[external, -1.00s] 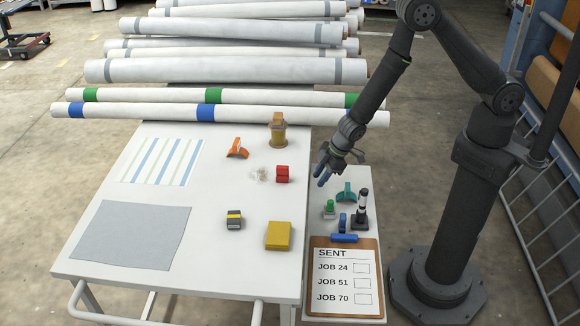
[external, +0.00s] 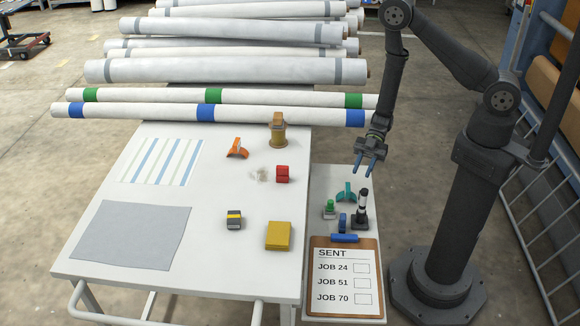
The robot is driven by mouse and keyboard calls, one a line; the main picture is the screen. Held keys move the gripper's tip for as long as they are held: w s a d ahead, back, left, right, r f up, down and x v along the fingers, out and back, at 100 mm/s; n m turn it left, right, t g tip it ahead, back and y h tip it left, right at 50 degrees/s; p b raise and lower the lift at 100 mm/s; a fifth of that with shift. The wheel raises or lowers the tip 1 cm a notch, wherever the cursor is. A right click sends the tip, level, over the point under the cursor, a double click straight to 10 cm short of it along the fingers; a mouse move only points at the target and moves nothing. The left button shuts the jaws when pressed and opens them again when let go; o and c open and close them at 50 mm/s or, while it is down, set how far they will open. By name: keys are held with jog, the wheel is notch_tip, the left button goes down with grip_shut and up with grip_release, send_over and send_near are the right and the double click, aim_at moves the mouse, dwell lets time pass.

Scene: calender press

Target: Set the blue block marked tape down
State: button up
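A small blue block (external: 342,222) stands on the narrow side table, just behind the clipboard. Any marking on it is too small to read. My gripper (external: 366,167) hangs above the back of the side table, pointing down. Its two blue fingers are apart, and I see nothing between them. It is clear of the blue block, above and behind it.
Around the block are a green stamp (external: 329,209), a teal piece (external: 346,193) and a black-and-white upright stamp (external: 361,211). A blue bar (external: 344,238) lies at the top of the clipboard (external: 314,242). The white table (external: 200,240) holds several small items.

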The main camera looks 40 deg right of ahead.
aim_at(344, 215)
jog(key=x, duration=1.6)
jog(key=shift+f, duration=0.2)
grip_shut()
